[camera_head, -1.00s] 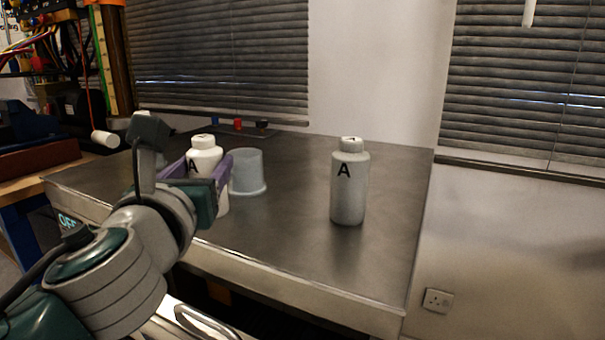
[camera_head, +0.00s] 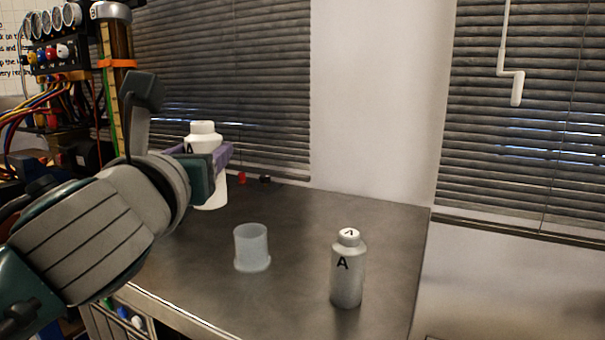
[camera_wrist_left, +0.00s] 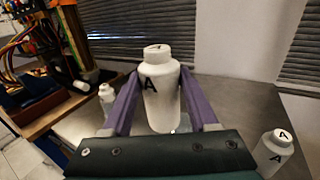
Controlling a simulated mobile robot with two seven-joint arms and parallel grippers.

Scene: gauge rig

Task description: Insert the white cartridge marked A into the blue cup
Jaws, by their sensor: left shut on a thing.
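My left gripper (camera_head: 208,156) is shut on a white cartridge marked A (camera_head: 208,190), upright and held up above the table behind and left of the cup. In the left wrist view, the cartridge (camera_wrist_left: 162,98) stands between the purple fingers (camera_wrist_left: 162,112). The cup (camera_head: 252,248) is pale, translucent blue-grey, upright on the table with a wider base rim. It looks empty, though its inside barely shows. A second, greyer bottle marked A (camera_head: 347,276) stands to its right; it also shows in the left wrist view (camera_wrist_left: 276,152). My right gripper is out of view.
The dark metal table (camera_head: 300,215) has free room around the cup. Small red and dark items (camera_head: 242,178) lie at its back edge. A wired rig (camera_head: 60,75) stands at the left. Another small white bottle (camera_wrist_left: 107,100) shows in the left wrist view.

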